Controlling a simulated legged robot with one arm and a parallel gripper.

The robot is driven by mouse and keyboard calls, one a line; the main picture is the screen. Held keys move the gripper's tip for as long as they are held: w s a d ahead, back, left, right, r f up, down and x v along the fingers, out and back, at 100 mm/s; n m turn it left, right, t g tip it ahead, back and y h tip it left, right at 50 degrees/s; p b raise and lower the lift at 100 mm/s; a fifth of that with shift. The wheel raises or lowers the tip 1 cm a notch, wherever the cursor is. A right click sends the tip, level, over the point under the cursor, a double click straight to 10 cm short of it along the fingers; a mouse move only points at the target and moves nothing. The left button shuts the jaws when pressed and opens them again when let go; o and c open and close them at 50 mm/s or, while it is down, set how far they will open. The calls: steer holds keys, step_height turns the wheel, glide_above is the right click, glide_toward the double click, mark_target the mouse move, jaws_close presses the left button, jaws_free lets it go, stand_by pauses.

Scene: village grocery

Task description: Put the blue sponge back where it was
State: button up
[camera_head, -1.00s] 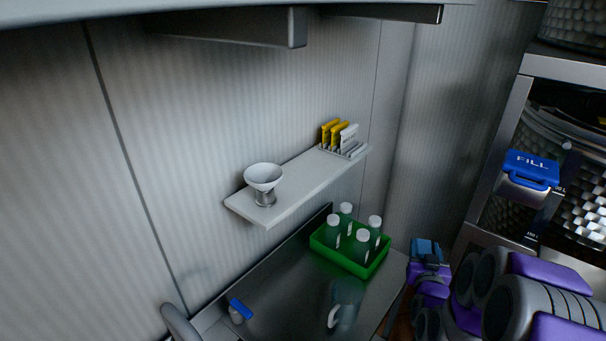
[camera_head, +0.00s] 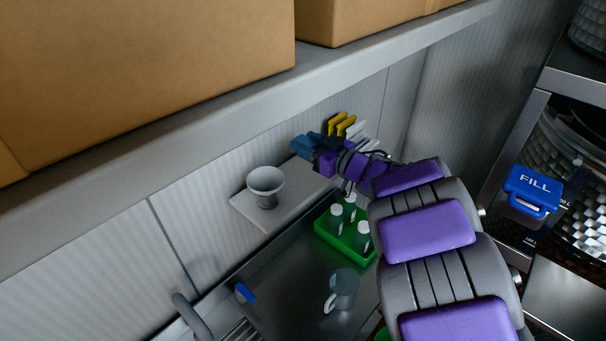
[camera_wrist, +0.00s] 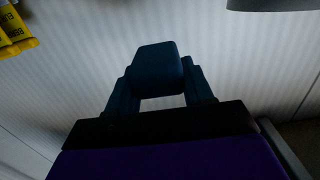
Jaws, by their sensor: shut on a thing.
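My gripper (camera_head: 309,148) is raised in front of the wall, over the narrow white shelf (camera_head: 250,209), between a white bowl-topped cup and packets in the head view. In the wrist view my gripper's two fingers (camera_wrist: 160,88) are shut on the dark blue sponge (camera_wrist: 157,66), a rounded block held at their tips. The sponge is apart from the wall panel as far as I can see. In the head view sponge and fingers merge into one blue shape.
The cup (camera_head: 266,184) stands at the shelf's left end; yellow and white packets (camera_head: 340,124) stand at its right end. Below are a green crate (camera_head: 338,240) of bottles and a glass mug (camera_head: 343,288). An upper shelf (camera_head: 330,75) with cardboard boxes (camera_head: 140,70) overhangs.

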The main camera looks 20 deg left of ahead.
glide_above(301, 183)
steer(key=f, duration=0.4)
steer(key=a+f, duration=0.1)
steer(key=f, duration=0.1)
steer(key=shift+w+f+b, duration=0.15)
steer(key=shift+f+b, duration=0.1)
steer(key=shift+b, duration=0.05)
steer(key=shift+d+f, duration=0.4)
steer(key=shift+f, duration=0.1)
steer(key=f, duration=0.1)
steer(key=d+f, duration=0.1)
steer(key=shift+d+f, duration=0.1)
steer(key=shift+f, duration=0.2)
steer(key=shift+a, duration=0.4)
steer(key=o, duration=0.9)
steer(key=shift+a+f, duration=0.2)
steer(key=shift+a, duration=0.1)
steer(key=shift+c, duration=0.2)
steer(key=shift+o, duration=0.7)
steer(key=shift+d, duration=0.15)
steer(key=shift+d+r, duration=0.25)
steer(key=shift+d, duration=0.25)
steer(key=v, duration=1.1)
steer(key=shift+s+d, duration=0.2)
steer(key=shift+d, duration=0.05)
